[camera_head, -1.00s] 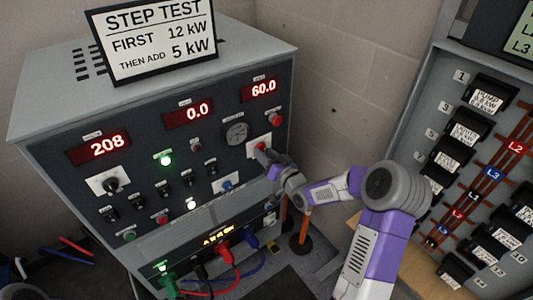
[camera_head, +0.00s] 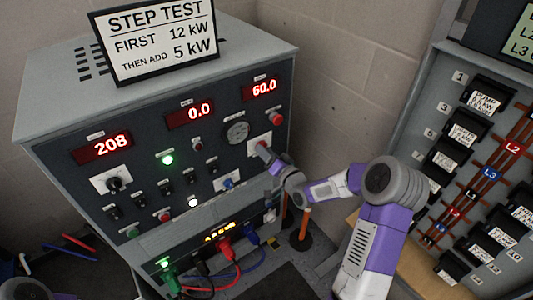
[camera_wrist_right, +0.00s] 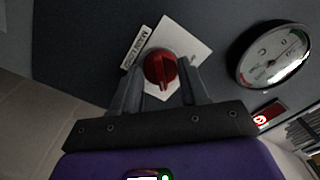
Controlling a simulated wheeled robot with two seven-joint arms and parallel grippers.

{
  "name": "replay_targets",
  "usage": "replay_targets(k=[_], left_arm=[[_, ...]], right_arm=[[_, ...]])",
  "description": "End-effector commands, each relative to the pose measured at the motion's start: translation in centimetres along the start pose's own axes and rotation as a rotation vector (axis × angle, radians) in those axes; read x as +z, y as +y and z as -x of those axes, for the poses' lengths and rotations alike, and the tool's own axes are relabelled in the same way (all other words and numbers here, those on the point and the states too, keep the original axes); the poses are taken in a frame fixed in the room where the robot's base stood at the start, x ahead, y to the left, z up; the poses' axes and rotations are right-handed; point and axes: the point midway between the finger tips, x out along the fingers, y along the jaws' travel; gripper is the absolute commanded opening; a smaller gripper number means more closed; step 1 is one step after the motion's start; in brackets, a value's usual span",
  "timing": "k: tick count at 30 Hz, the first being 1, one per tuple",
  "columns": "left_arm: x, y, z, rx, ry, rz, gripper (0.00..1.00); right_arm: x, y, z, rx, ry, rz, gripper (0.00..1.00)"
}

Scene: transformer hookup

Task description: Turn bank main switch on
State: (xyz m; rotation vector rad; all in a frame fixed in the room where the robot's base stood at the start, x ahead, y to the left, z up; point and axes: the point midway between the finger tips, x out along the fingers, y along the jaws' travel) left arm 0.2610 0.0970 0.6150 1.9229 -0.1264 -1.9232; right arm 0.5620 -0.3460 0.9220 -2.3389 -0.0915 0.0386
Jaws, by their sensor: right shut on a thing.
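The main switch is a red rotary knob (camera_wrist_right: 160,69) on a white square plate (camera_wrist_right: 188,50) with a printed label beside it. It also shows small in the head view (camera_head: 262,144), at the right side of the grey load bank's front panel (camera_head: 75,180). My right gripper (camera_wrist_right: 162,88) is shut on the knob, one finger on each side of it. In the head view the right gripper (camera_head: 265,153) reaches the panel from the right and partly covers the knob's plate. My left gripper is not in view.
Red displays read 208 (camera_head: 105,147), 0.0 (camera_head: 190,114) and 60.0 (camera_head: 262,90). A dial gauge (camera_head: 237,132) and a red button (camera_head: 276,118) sit close to the knob. Cables (camera_head: 225,255) plug in below. A breaker panel (camera_head: 455,100) stands at right.

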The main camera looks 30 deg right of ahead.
Motion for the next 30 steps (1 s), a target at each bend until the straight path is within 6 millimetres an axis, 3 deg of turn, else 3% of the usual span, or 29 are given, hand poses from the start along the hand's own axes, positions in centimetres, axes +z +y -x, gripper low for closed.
replay_targets(k=[5, 6, 10, 20, 30], left_arm=[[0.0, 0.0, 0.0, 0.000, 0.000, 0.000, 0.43], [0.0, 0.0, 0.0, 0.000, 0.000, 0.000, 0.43], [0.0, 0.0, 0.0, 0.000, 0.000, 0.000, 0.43], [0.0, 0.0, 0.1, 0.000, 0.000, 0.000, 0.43], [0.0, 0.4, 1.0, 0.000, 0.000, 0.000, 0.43]], right_arm=[[0.1, 0.1, 0.0, 0.002, -0.002, -0.002, 0.13], [0.1, 0.1, 0.0, 0.002, -0.002, -0.001, 0.50], [0.1, 0.1, 0.0, 0.001, -0.002, -0.001, 0.68], [0.0, 0.0, 0.4, 0.002, -0.001, 0.001, 0.68], [-0.1, 0.0, 5.7, 0.004, -0.001, 0.000, 0.68]])
